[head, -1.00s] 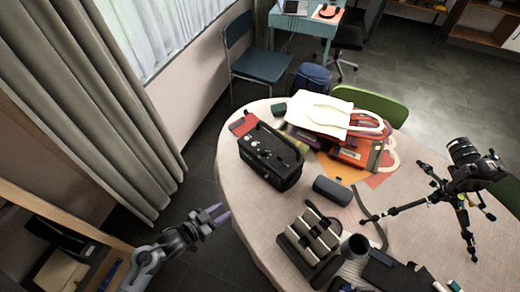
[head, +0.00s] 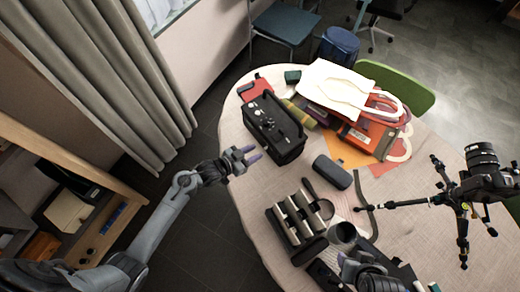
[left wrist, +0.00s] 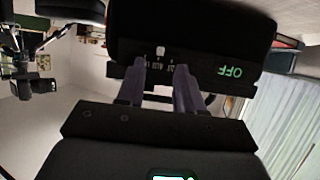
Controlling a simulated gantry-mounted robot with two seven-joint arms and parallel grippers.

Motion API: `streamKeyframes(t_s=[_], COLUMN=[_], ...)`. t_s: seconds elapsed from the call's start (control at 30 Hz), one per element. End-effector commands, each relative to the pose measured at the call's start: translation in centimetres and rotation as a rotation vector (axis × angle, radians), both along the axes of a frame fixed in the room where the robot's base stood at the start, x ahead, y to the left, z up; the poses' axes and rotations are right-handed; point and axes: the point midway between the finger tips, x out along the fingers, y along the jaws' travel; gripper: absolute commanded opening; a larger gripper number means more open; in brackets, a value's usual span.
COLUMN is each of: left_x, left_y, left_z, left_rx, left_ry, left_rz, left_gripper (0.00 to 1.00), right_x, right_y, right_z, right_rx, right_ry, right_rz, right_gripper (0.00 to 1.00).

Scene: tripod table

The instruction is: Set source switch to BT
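The black box-shaped audio device (head: 275,130) with a top handle and knobs stands at the table's left edge in the head view. My left gripper (head: 246,157) is beside its near left side, fingers pointing at it. In the left wrist view the device's dark face (left wrist: 210,30) fills the top, with a green OFF readout (left wrist: 231,72) upside down. A small pale switch knob (left wrist: 160,50) sits above a row of tiny labels, partly hidden by the fingers; its setting is unclear. My left gripper (left wrist: 162,75) is open and empty, its purple fingertips close below the knob.
Bags (head: 345,95) lie behind the device on the table (head: 235,130). A dark case (head: 332,172), a rack of rolls (head: 298,222) and a camera tripod (head: 455,200) stand to the right. The floor left of the table is clear.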

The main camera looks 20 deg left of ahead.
Motion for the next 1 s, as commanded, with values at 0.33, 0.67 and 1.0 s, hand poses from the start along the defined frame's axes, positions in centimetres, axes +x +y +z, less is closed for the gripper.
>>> streamKeyframes(t_s=[0.33, 0.67, 1.0], left_x=[2.5, 2.7, 2.7], left_y=[-1.6, -1.7, -1.7], left_z=[-1.3, -1.3, -1.3], left_rx=[0.000, 0.001, 0.001], left_ry=[0.000, 0.000, 0.000], left_rz=[0.000, 0.000, 0.000], left_gripper=[0.36, 0.36, 0.00], right_x=[0.1, 0.1, 0.1], right_y=[0.0, -0.2, -0.3], right_z=[-0.4, -0.4, -0.4], right_rx=[0.001, -0.008, -0.010], right_ry=[-0.002, -0.004, -0.005], right_rz=[-0.002, 0.003, 0.005], right_gripper=[0.50, 0.50, 0.50])
